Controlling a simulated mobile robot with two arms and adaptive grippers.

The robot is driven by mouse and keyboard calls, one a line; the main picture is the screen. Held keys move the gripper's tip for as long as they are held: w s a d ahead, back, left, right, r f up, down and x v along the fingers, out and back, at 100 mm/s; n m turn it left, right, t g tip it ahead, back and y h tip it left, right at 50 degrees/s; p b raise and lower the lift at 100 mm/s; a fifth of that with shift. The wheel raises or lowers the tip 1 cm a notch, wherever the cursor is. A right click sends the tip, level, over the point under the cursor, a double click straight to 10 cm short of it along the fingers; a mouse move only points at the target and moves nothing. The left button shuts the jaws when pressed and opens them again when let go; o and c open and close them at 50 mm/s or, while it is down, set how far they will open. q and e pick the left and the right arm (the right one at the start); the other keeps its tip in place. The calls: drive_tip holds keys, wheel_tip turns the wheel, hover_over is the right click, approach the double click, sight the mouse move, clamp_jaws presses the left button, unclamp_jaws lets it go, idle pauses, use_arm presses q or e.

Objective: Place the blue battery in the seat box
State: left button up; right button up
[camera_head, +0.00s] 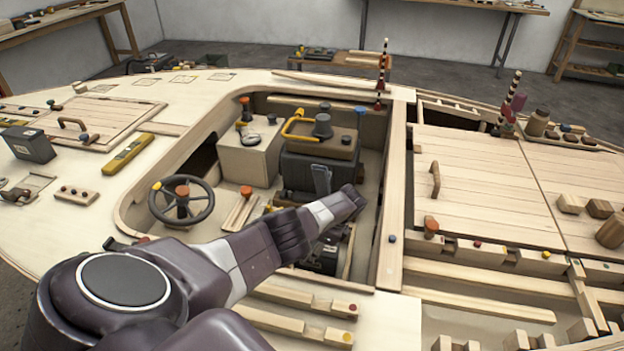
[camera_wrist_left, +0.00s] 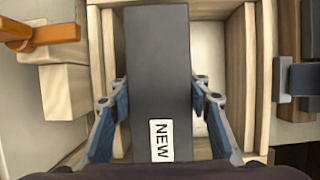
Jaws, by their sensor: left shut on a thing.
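My left gripper (camera_wrist_left: 158,100) is shut on a dark grey oblong block with a white "NEW" label (camera_wrist_left: 161,140), apparently the battery; its top looks grey rather than blue. The blue fingers press on its two long sides. Below it in the left wrist view is an open wooden box (camera_wrist_left: 249,75) with a pale floor, apparently the seat box. The block hangs over this opening, nearer its left side; I cannot tell how deep it sits. In the head view my left arm reaches into the cockpit, and the gripper area is dark and partly hidden. My right gripper is not in view.
A steering wheel (camera_head: 181,201) and an orange-topped post (camera_head: 246,192) stand left of my arm. A console with a yellow handle (camera_head: 300,126) stands behind. An orange handle (camera_wrist_left: 42,34) is left of the box; a grey-blue bracket (camera_wrist_left: 296,78) is to its right.

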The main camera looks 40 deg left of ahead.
use_arm(q)
drive_tip(key=o, duration=1.7)
drive_tip(key=shift+c, duration=0.2)
drive_tip(key=p+v, duration=0.3)
drive_tip(key=v, duration=0.3)
drive_tip(key=shift+r, duration=0.15)
drive_tip(key=v, duration=0.5)
drive_tip(key=shift+d+p, duration=0.1)
drive_tip(key=shift+p, duration=0.25)
drive_tip(key=shift+d+r, duration=0.15)
drive_tip(key=shift+r, duration=0.2)
